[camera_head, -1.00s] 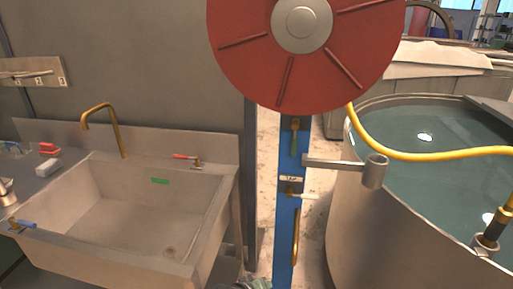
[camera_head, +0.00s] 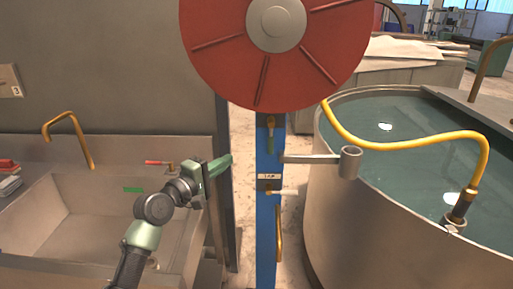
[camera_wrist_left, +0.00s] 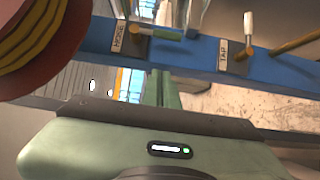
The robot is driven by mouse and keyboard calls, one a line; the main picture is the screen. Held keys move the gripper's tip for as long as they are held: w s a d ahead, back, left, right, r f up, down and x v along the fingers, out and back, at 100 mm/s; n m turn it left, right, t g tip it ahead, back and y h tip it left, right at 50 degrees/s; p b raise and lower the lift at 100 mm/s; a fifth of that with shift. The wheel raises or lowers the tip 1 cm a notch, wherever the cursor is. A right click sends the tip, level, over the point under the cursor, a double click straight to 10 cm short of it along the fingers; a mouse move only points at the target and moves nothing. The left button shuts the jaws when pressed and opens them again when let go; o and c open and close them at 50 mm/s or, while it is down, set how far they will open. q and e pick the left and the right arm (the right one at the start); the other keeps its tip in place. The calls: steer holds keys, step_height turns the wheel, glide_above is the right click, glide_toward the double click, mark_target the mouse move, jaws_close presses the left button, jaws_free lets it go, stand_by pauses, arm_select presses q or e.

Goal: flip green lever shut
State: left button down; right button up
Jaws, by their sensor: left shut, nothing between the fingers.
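The green lever (camera_head: 270,144) hangs down along the blue post from a brass valve (camera_head: 270,122), just below the red reel. In the left wrist view the green lever (camera_wrist_left: 158,33) lies along the post beside a small label. My left gripper (camera_head: 222,163) is left of the post, a little lower than the lever and apart from it. Its fingers (camera_wrist_left: 166,88) are shut and empty in the left wrist view, pointing toward the post. My right gripper is not in view.
The blue post (camera_head: 266,220) also carries a white-handled tap valve (camera_head: 285,193) and a grey bracket (camera_head: 320,158). The red reel (camera_head: 232,70) overhangs above. A water tank (camera_head: 370,210) with a yellow hose (camera_head: 400,155) stands right; a sink (camera_head: 70,205) is left.

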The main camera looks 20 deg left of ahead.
arm_select(q)
steer(key=p, duration=0.2)
glide_toward(271, 136)
steer(key=w+a+f, duration=0.3)
steer(key=w, duration=0.2)
steer(key=w+d+p, duration=0.2)
steer(key=d, duration=0.1)
steer(key=shift+d+r, duration=0.15)
